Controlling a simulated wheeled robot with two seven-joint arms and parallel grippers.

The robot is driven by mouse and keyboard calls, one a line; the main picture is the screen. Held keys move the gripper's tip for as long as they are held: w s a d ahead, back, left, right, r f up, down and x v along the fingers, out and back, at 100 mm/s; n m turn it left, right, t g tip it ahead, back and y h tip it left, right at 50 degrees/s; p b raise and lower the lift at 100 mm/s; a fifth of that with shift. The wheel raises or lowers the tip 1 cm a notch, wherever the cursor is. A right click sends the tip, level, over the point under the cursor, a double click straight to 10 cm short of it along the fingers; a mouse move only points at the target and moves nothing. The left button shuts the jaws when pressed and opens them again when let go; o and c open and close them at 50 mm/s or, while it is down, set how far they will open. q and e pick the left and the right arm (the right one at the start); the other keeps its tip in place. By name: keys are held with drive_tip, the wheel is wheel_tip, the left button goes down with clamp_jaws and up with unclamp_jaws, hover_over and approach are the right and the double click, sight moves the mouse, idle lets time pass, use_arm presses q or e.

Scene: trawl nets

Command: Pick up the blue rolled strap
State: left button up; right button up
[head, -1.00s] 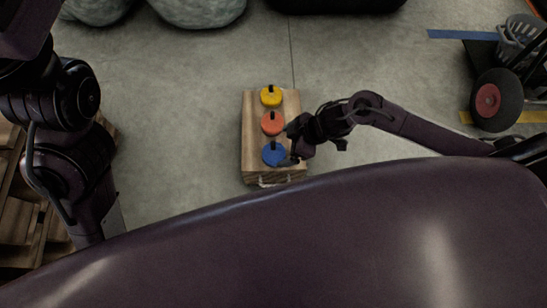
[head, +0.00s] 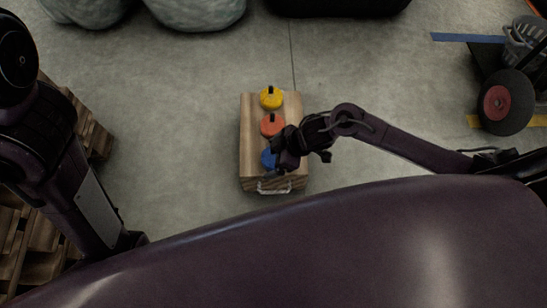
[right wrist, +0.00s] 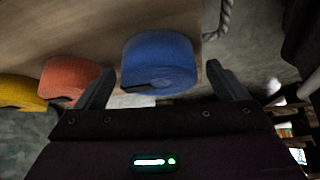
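The blue rolled strap (head: 268,158) lies at the near end of a row of three rolled straps on a wooden box (head: 252,130). In the head view it is partly hidden by my right gripper (head: 281,163). In the right wrist view the blue rolled strap (right wrist: 160,64) stands ahead of the right gripper (right wrist: 166,88), between its two spread fingers. The gripper is open and holds nothing. The left arm shows at the left edge of the head view, but its gripper is out of view.
An orange rolled strap (head: 271,125) and a yellow one (head: 271,99) sit farther back on the box. A rope handle (head: 273,187) hangs on its near side. Wooden pallets (head: 30,225) lie at left. A wheeled cart (head: 505,100) stands at right. Floor around the box is clear.

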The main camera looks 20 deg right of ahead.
drive_tip(key=c, duration=1.1)
drive_tip(key=shift+r, duration=0.1)
